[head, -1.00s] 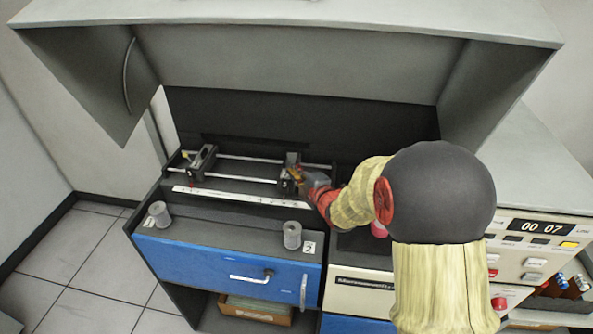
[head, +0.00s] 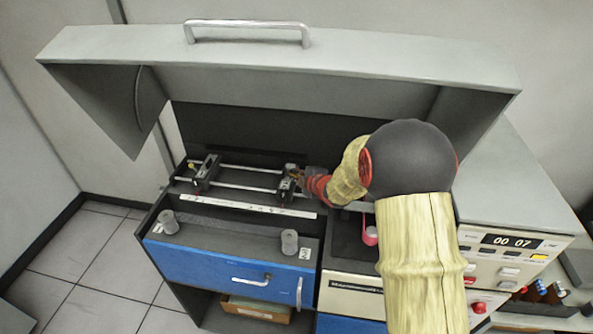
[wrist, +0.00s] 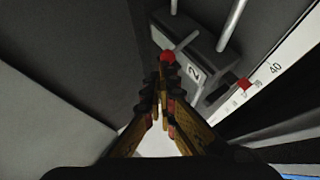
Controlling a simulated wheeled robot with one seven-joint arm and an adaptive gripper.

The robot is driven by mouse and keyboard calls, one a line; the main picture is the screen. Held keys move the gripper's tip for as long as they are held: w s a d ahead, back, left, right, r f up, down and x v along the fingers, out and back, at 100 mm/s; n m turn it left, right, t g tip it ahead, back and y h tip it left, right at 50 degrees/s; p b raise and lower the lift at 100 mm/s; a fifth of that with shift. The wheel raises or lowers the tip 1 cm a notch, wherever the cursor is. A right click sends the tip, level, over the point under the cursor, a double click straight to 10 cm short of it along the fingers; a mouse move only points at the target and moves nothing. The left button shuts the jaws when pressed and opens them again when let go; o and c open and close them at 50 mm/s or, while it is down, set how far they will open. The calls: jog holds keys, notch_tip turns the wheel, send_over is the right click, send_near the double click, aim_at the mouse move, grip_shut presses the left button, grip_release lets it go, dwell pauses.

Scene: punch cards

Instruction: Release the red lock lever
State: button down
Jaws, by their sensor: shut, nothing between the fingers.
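A black carriage marked "2" (wrist: 194,72) sits on two metal rails at the top of the wrist view. A red knob (wrist: 167,57), apparently the end of the lock lever, shows at its left end. My gripper (wrist: 166,76) has its fingertips together just below the knob; I cannot tell whether they touch it. In the head view, my gripper (head: 298,173) reaches in from the right to the right carriage (head: 286,187), partly covering it. The lever cannot be made out there.
A second carriage (head: 206,172) stands left on the same rails. A white scale (head: 240,205) runs in front. Two grey cylinders (head: 168,221) (head: 289,241) stand on the front ledge. The raised grey hood (head: 300,70) overhangs the bay. A red-marked pointer (wrist: 243,84) lies at the scale.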

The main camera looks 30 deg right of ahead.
jog(key=shift+w+d+r+m+g+y+p, duration=0.3)
jog(key=shift+w+d+p, duration=0.35)
jog(key=shift+p, duration=0.75)
jog(key=shift+w+d+r+m+g+p, duration=0.1)
jog(key=shift+w+d+g+p, duration=0.3)
jog(key=shift+w+p, duration=0.7)
jog(key=shift+s+p, duration=0.3)
jog(key=shift+s, duration=0.05)
jog(key=shift+r, duration=0.2)
jog(key=shift+r+p, duration=0.65)
